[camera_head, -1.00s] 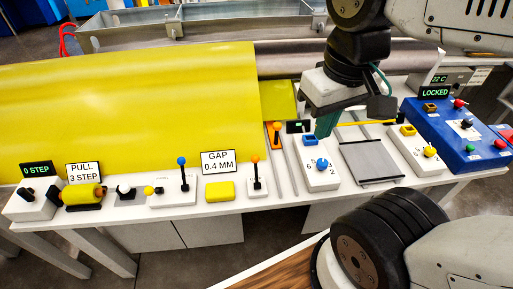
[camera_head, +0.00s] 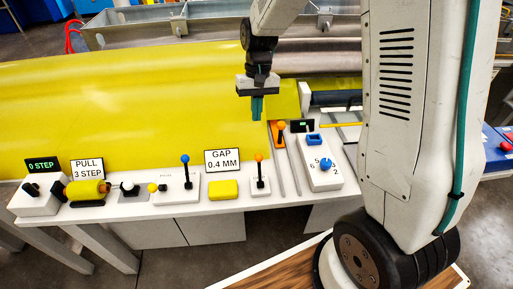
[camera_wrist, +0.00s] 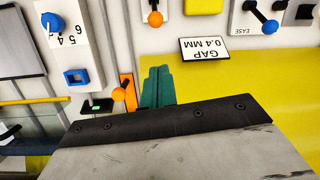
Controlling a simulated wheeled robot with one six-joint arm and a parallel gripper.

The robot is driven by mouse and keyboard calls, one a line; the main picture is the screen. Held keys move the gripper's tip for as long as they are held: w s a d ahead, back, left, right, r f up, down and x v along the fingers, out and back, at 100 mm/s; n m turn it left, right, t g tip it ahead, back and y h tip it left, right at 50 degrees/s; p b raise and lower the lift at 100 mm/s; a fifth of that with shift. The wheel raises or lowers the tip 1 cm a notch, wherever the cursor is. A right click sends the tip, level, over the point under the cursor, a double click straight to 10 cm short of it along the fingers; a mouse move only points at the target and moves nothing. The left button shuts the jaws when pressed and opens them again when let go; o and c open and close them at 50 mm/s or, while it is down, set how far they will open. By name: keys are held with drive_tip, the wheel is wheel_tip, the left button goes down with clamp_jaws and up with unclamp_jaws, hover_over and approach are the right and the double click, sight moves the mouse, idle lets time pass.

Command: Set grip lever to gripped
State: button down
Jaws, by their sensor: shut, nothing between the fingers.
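No label reading "grip" is legible, so I cannot tell which lever is the grip lever. A lever with an orange knob (camera_head: 258,159) stands upright on a small white base; its knob also shows in the wrist view (camera_wrist: 155,18). Another orange knob (camera_head: 281,126) is on an orange plate, seen in the wrist view (camera_wrist: 119,94) beside my fingers. A blue-knobbed lever (camera_head: 185,160) stands further left; its base reads "EASE" in the wrist view. My gripper (camera_head: 257,116), with teal fingers shut and empty, hangs above the yellow sheet's edge, behind the front orange-knobbed lever, apart from it.
Signs reading "GAP 0.4 MM" (camera_head: 222,160) and "PULL 3 STEP" (camera_head: 86,170) stand on the white bench. A "0 STEP" display (camera_head: 42,164) is far left. A blue dial (camera_head: 325,163) is right of the levers. The yellow sheet (camera_head: 120,100) fills the back.

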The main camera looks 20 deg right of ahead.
sight(259, 166)
drive_tip(key=f, duration=0.1)
drive_tip(key=w+f, duration=0.1)
drive_tip(key=f, duration=0.1)
drive_tip(key=shift+w+f, duration=0.2)
drive_tip(key=shift+w, duration=0.2)
drive_tip(key=x, duration=0.9)
drive_tip(key=shift+s+a+f, duration=0.1)
drive_tip(key=shift+s+f, duration=0.05)
drive_tip(key=shift+s, duration=0.1)
drive_tip(key=shift+s+a+f, duration=0.1)
drive_tip(key=shift+s+f, duration=0.05)
drive_tip(key=shift+s, duration=0.15)
drive_tip(key=shift+s+a+r, duration=0.1)
drive_tip(key=shift+s+r, duration=0.4)
drive_tip(key=shift+s, duration=0.2)
drive_tip(key=shift+s+a+r, duration=0.1)
drive_tip(key=shift+s+r, duration=0.4)
drive_tip(key=shift+s, duration=0.25)
